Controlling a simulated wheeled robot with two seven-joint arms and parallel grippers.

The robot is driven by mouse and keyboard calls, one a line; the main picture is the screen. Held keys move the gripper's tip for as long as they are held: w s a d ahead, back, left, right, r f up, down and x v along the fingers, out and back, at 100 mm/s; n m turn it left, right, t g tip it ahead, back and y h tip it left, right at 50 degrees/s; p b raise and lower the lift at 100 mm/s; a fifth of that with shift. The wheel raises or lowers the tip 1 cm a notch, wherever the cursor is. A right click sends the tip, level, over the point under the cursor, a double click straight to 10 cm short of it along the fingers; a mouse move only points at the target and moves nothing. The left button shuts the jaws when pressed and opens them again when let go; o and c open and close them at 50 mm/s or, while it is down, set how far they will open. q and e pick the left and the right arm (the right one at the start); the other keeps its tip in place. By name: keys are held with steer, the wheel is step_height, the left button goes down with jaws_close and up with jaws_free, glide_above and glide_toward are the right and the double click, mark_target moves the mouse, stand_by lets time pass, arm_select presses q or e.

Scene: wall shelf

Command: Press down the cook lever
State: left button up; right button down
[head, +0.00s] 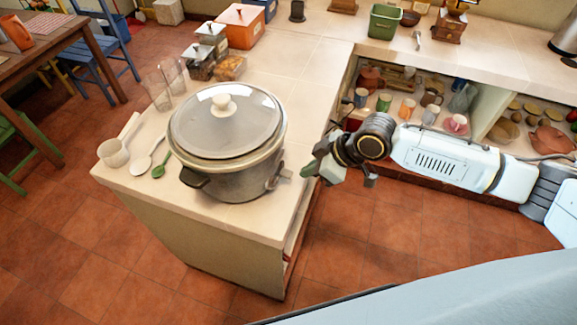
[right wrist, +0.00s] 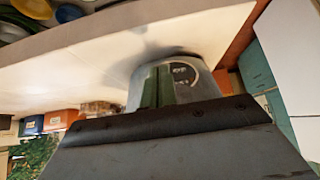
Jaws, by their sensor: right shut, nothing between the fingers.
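A large grey cooker (head: 238,177) with a glass lid (head: 224,125) and a pale knob stands on the counter's near end. A small part that may be the cook lever (head: 273,182) shows low on its right side; its position up or down is too small to tell. My right gripper (head: 307,170) is shut and empty, just right of the cooker and apart from it, near the counter's edge. In the right wrist view its green fingers (right wrist: 158,87) lie together in front of the cooker's side (right wrist: 195,85), which bears a dark marked panel. My left gripper is out of view.
Open shelves with cups (head: 407,108) lie behind my right arm. The floor in front is clear.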

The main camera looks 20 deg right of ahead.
steer(key=v, duration=1.3)
steer(key=shift+d+r, duration=0.15)
steer(key=shift+s, duration=0.15)
